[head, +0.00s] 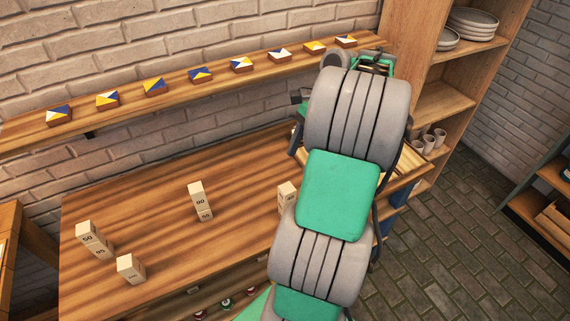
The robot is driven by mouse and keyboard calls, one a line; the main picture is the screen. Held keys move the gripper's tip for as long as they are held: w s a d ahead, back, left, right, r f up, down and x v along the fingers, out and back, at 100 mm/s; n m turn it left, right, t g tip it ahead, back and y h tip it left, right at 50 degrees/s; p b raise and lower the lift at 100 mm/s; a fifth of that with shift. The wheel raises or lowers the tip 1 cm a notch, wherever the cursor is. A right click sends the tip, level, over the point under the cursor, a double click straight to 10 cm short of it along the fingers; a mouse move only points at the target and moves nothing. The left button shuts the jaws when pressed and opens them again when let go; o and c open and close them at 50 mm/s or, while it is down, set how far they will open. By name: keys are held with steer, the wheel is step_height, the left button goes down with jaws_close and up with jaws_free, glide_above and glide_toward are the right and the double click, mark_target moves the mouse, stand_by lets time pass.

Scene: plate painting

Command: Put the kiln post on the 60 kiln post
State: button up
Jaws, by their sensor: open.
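Several pale kiln posts stand on the wooden workbench (150,215). One post marked 90 (198,193) stands on a post that seems marked 55 (204,214). At the left, a post marked 50 (88,232) sits on another post (101,251) whose number looks like 95. A single post (130,268) stands near the front edge, its number too small to read. Another post (287,195) shows partly behind my arm, its number unclear. I cannot pick out a 60 on any post. My gripper's fingers do not show; my arm covers the area at the upper right.
A wall shelf (170,92) with several yellow, blue and white tiles runs above the bench. A shelf unit with plates (472,22) and cups (428,138) stands at the right. The bench is clear between the post groups.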

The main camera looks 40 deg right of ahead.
steer(key=w+a+r+n+h, duration=0.15)
steer(key=w+a+n, duration=0.3)
steer(key=a, duration=0.45)
steer(key=w+a+r+n+h, duration=0.1)
steer(key=w+a+r+n, duration=0.3)
steer(key=a, duration=0.6)
steer(key=s+a+f+n+t+h, duration=0.1)
steer(key=s+a+f+n+t, duration=0.2)
steer(key=s+a+n, duration=0.4)
steer(key=a+f+n, duration=0.1)
steer(key=a+n, duration=0.1)
steer(key=n, duration=0.3)
steer(key=shift+a+h, duration=0.15)
steer(key=shift+h, duration=0.2)
